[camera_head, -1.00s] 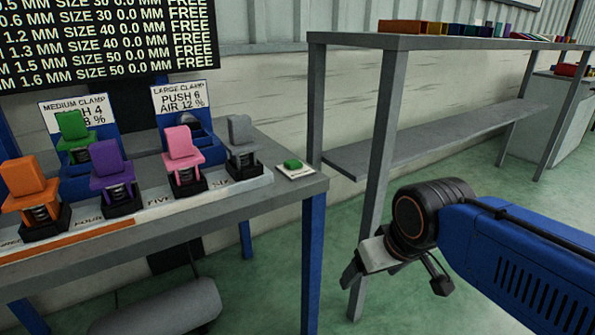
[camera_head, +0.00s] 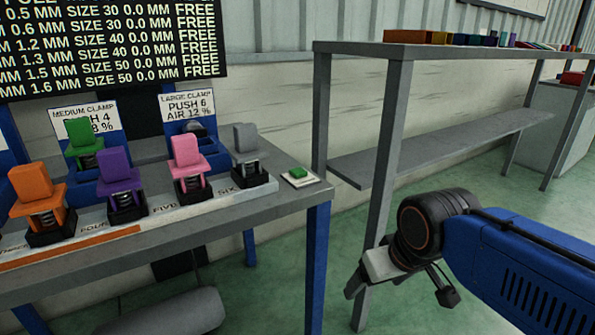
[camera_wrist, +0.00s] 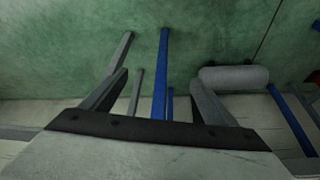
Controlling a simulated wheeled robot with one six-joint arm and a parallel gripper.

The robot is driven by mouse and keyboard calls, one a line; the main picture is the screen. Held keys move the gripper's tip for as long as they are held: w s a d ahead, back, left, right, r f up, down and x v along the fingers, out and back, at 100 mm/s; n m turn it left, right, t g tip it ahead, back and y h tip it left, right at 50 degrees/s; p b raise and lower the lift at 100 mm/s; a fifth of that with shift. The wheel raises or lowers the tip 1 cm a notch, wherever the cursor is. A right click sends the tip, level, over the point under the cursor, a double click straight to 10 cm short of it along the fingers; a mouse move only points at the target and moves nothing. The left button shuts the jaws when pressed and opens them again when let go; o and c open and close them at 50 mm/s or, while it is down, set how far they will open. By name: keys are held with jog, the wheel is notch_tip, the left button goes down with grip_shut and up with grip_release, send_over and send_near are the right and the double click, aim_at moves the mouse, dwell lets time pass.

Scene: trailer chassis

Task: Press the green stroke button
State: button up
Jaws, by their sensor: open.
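The green stroke button (camera_head: 298,173) is a small green block on a white plate at the right front corner of the grey workbench (camera_head: 270,210) in the head view. Nothing touches it. My gripper (camera_head: 400,290) hangs to the right of the bench, lower than the button and apart from it. In the wrist view my gripper (camera_wrist: 160,100) is open and empty, with both fingers spread over the green floor and the blue legs. The button is not visible in the wrist view.
Several coloured spring clamps, including a pink one (camera_head: 187,165) and a grey one (camera_head: 247,150), stand left of the button. A grey shelf rack (camera_head: 385,170) stands behind my arm. A grey cylinder (camera_head: 165,313) lies under the bench. Open floor lies between bench and rack.

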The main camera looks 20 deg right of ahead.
jog(key=shift+w+r, duration=0.15)
jog(key=shift+r, duration=0.05)
jog(key=c, duration=0.9)
jog(key=shift+g, duration=0.3)
jog(key=w+r, duration=0.1)
jog(key=r, duration=0.1)
jog(key=w+r, duration=0.2)
jog(key=shift+a+r, duration=0.15)
jog(key=shift+a, duration=0.05)
grip_shut()
jog(key=w+a+r+n+g, duration=0.1)
jog(key=w+a+r+g, duration=0.1)
jog(key=w+r, duration=1)
jog(key=w+a+r+n+g, duration=0.2)
jog(key=w+a+r, duration=0.2)
jog(key=w+r, duration=0.8)
jog(key=w, duration=0.5)
jog(key=shift+a, duration=0.4)
